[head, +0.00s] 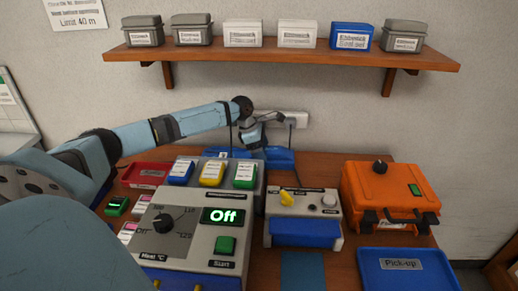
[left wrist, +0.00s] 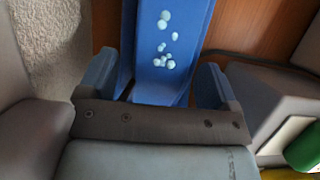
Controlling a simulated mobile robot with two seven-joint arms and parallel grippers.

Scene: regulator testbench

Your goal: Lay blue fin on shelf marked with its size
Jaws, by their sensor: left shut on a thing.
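My left gripper (head: 258,130) is at the back of the bench, close to the wall. In the left wrist view its two fingers (left wrist: 155,82) stand on either side of a blue piece with several pale dots, which I take as the blue fin (left wrist: 150,85); the gripper is shut on it. In the head view a blue shape (head: 280,158) shows below and behind the gripper, partly hidden by it and the grey box. I cannot tell whether the fin touches the bench. No shelf with a readable size mark shows. My right gripper is out of view.
A wall shelf (head: 290,56) holds several labelled boxes. The bench bears a grey heater panel reading "Off" (head: 190,240), a grey box with a yellow lever (head: 295,210), an orange case (head: 385,190) and a blue pick-up tray (head: 405,280). A wall socket (head: 290,118) is behind the gripper.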

